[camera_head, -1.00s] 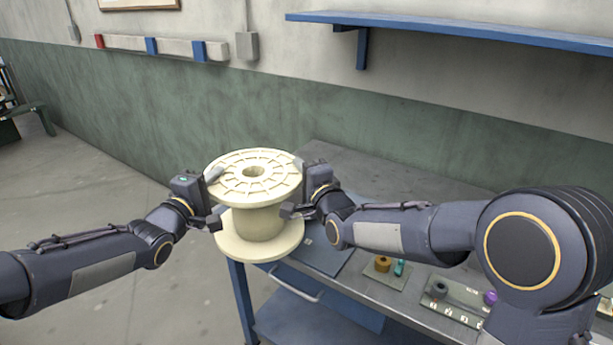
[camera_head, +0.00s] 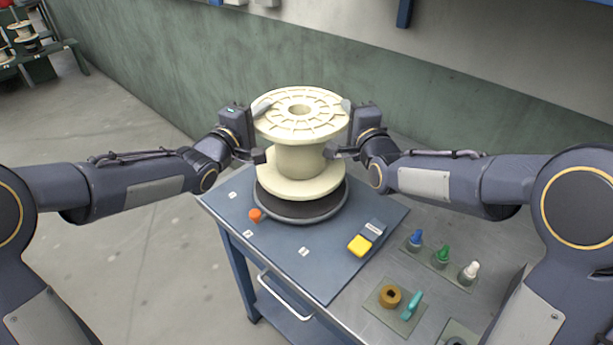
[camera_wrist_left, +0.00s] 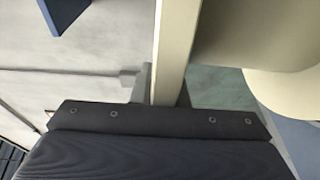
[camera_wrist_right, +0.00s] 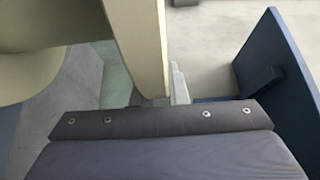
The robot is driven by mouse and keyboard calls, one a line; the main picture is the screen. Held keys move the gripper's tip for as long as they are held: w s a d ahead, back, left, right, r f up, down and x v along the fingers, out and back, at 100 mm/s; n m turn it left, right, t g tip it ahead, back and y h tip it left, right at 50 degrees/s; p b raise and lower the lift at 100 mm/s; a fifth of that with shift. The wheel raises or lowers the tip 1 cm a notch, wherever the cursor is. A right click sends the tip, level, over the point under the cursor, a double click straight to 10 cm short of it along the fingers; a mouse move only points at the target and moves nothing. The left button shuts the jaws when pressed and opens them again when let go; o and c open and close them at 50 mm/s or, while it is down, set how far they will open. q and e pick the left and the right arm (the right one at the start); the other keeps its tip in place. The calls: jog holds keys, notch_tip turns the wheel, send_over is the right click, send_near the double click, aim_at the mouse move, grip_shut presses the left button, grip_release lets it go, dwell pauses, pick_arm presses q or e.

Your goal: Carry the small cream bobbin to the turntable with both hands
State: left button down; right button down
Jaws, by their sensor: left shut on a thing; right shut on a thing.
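The cream bobbin (camera_head: 300,160) is upright between my two grippers in the head view. My left gripper (camera_head: 262,130) is shut on the left side of its upper flange. My right gripper (camera_head: 341,128) is shut on the right side of the same flange. The flange edge shows between the fingers in the left wrist view (camera_wrist_left: 172,50) and the right wrist view (camera_wrist_right: 143,50). The dark round turntable (camera_head: 302,212) lies directly below the bobbin. Its middle is hidden by the lower flange, and I cannot tell whether the two touch.
The turntable stands on a blue mat (camera_head: 225,205) on the workbench. An orange knob (camera_head: 255,215) is beside it. A yellow and grey item (camera_head: 361,243) lies on the mat. Several small bottles (camera_head: 442,254), a brown ring (camera_head: 389,296) and a teal item (camera_head: 412,305) are on the right.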

pick_arm(q)
jog(key=shift+a+r, duration=0.1)
pick_arm(e)
jog(key=shift+r, duration=0.1)
